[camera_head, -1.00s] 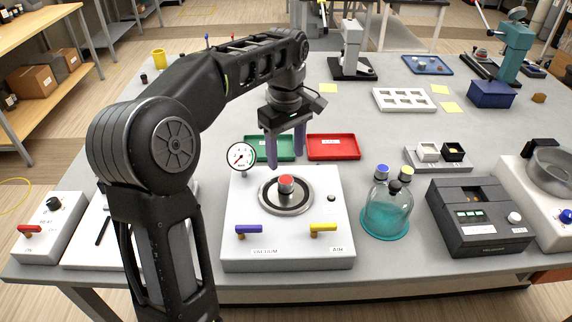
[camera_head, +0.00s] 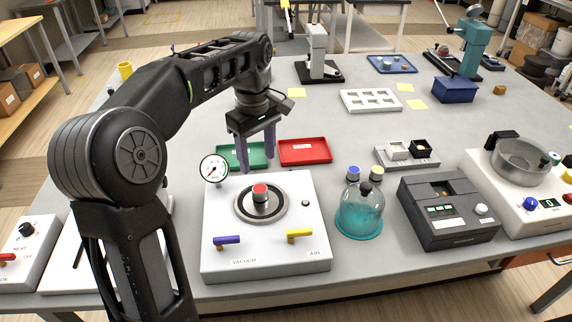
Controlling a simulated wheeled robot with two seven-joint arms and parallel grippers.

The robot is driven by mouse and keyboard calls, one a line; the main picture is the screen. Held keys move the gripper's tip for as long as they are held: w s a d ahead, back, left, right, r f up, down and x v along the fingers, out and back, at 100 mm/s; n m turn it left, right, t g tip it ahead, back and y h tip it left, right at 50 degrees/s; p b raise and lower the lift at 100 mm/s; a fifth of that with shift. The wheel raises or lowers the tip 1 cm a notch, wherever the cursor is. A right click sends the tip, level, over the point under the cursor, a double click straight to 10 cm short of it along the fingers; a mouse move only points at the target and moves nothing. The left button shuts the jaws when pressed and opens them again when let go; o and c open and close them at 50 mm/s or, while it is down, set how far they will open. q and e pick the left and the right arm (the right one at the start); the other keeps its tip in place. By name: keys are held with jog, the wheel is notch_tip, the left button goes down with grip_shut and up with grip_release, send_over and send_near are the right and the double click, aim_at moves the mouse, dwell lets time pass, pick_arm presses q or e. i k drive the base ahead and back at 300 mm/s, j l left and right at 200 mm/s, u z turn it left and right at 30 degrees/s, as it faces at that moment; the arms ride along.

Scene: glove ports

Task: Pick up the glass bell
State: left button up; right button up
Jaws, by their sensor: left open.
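The glass bell (camera_head: 359,214) is a teal, see-through dome with a dark knob on top. It stands upright on the grey table, just right of the white vacuum unit. My left gripper (camera_head: 258,160) is open and empty, its two purple fingers pointing down above the back of the vacuum unit. It is left of the bell, behind it and apart from it. My right gripper is not in the picture.
The white vacuum unit (camera_head: 222,263) has a round plate with a red-topped piece, a gauge (camera_head: 214,168) and two levers. A dark grey device (camera_head: 447,212) stands close right of the bell. Red (camera_head: 305,152) and green trays lie behind.

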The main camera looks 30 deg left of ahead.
aim_at(362, 206)
jog(key=j+z, duration=0.2)
jog(key=z, duration=0.2)
jog(key=j+z, duration=0.2)
jog(key=z, duration=0.2)
jog(key=k+j+z, duration=0.1)
jog(key=z, duration=0.3)
jog(key=k+j, duration=0.05)
